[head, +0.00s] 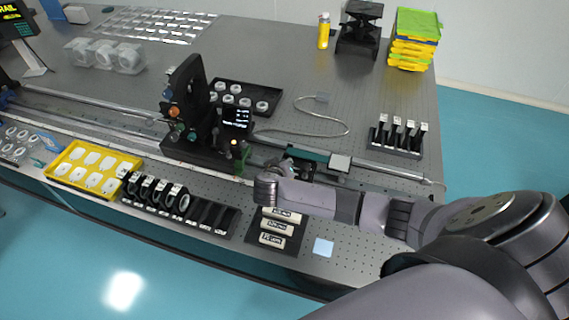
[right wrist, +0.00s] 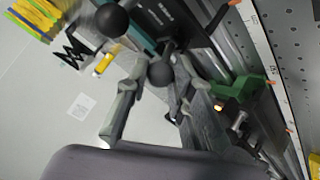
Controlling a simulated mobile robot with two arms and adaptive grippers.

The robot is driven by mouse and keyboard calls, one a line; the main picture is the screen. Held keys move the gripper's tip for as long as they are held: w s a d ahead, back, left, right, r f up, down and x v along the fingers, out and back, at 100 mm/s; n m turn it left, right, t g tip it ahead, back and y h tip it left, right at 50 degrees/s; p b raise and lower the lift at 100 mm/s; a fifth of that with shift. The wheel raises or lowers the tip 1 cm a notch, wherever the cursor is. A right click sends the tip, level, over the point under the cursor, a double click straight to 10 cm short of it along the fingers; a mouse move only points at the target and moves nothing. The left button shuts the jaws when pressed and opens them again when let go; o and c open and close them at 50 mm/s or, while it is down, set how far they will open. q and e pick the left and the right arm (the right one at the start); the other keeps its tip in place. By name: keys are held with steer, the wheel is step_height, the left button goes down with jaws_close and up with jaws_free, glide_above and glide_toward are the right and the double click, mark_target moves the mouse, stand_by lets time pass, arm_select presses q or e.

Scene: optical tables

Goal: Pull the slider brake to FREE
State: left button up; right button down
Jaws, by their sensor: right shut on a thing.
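In the right wrist view, the fingers of my right gripper (right wrist: 163,82) are shut on a black ball knob (right wrist: 160,73), which I take to be the slider brake handle. A second black ball (right wrist: 112,20) shows nearer the top left there. Brake markings cannot be read, so its setting cannot be told. My left gripper is not in view.
A dark teal block (head: 308,155) sits on the rail. Near the front edge lie a black holder with white labelled blocks (head: 276,236), a row of black ring mounts (head: 160,192) and a yellow tray (head: 70,158). A cable (head: 325,115) curls behind the rail.

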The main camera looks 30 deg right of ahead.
steer(key=shift+s+a+f+h, duration=0.15)
steer(key=shift+s+f+h, duration=0.05)
steer(key=shift+f+h, duration=0.1)
stand_by(0.4)
steer(key=c, duration=1.8)
jaws_free()
steer(key=o, duration=0.4)
steer(key=shift+r, duration=0.1)
steer(key=v, duration=1.2)
steer(key=shift+s, duration=0.2)
steer(key=shift+f, duration=0.2)
